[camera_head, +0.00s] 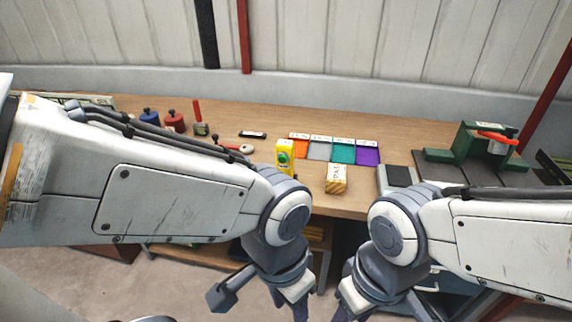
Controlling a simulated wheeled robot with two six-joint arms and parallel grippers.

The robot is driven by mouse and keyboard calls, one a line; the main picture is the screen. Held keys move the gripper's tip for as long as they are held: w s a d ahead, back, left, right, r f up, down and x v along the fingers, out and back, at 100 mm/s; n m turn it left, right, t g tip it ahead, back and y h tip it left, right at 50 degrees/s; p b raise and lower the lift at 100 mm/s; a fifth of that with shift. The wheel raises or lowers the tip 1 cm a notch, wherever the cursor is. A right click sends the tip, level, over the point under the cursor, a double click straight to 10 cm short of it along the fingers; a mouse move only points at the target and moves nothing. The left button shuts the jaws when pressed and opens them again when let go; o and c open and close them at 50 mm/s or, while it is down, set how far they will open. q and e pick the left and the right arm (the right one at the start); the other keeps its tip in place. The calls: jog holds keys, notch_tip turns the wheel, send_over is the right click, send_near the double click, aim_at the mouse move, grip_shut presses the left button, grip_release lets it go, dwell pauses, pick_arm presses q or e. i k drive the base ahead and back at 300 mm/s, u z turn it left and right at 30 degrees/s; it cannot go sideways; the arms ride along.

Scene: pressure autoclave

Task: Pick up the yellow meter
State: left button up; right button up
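The yellow meter (285,155), a small upright yellow box with a green round face, stands on the wooden table near its front edge, just beyond my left arm's elbow joint. Its lower part is partly hidden by that joint. My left gripper (262,300) hangs low in front of the table, below the meter and apart from it, with its fingers spread and nothing between them. My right gripper (382,304) also hangs low in front of the table, to the right; the bottom edge of the picture cuts it off, so its fingers are unclear.
Blue and red weights (174,122) stand at left, a green device (480,142) at right. The table's back strip (330,115) is clear.

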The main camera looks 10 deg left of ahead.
aim_at(286, 148)
jog(key=k, duration=0.45)
jog(key=z, duration=0.3)
jog(key=i, duration=1.3)
jog(key=u, duration=0.35)
